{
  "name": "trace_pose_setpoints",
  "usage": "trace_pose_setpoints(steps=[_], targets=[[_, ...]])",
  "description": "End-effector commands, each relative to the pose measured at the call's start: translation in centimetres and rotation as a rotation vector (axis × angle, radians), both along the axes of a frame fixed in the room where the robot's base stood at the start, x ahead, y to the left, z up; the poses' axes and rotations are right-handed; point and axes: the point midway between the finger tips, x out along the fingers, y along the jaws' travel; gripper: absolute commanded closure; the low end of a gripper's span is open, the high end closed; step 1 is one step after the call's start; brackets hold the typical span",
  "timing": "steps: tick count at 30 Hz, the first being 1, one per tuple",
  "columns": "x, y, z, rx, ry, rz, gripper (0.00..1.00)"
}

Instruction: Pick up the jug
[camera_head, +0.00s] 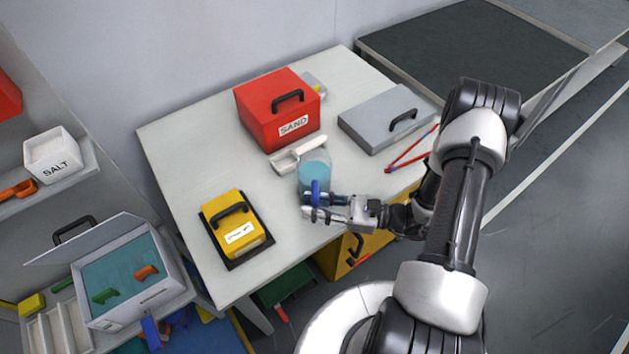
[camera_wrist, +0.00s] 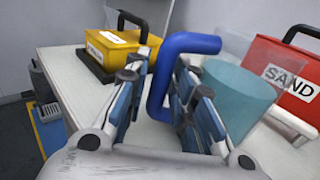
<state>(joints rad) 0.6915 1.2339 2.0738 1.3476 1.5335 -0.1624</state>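The jug (camera_head: 314,172) is a clear vessel with teal contents and a blue handle, standing near the front edge of the white table (camera_head: 178,160). It also shows in the wrist view (camera_wrist: 238,95), right of my gripper. Its handle (camera_wrist: 160,85) faces my gripper. My gripper (camera_head: 322,206) reaches in from the right at the jug's near side. In the wrist view its fingers (camera_wrist: 163,75) are open on both sides of the handle, with gaps visible. The handle's lower end is partly hidden by the right finger.
A red SAND box (camera_head: 270,118) and a white scoop (camera_head: 297,153) are behind the jug. A yellow box (camera_head: 236,224) stands to the left on a dark base. A grey case (camera_head: 385,120) and red-blue tool (camera_head: 410,152) lie to the right. Table surface between yellow box and jug is free.

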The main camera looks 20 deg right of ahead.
Motion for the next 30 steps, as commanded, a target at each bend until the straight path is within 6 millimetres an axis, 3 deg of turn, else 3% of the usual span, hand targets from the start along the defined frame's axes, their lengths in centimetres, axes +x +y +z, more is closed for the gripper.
trace_pose_setpoints(steps=[9, 30], targets=[[-0.01, -0.03, -0.01, 0.0, 0.0, 0.0, 1.0], [-0.01, -0.03, -0.03, 0.0, 0.001, 0.0, 1.0]])
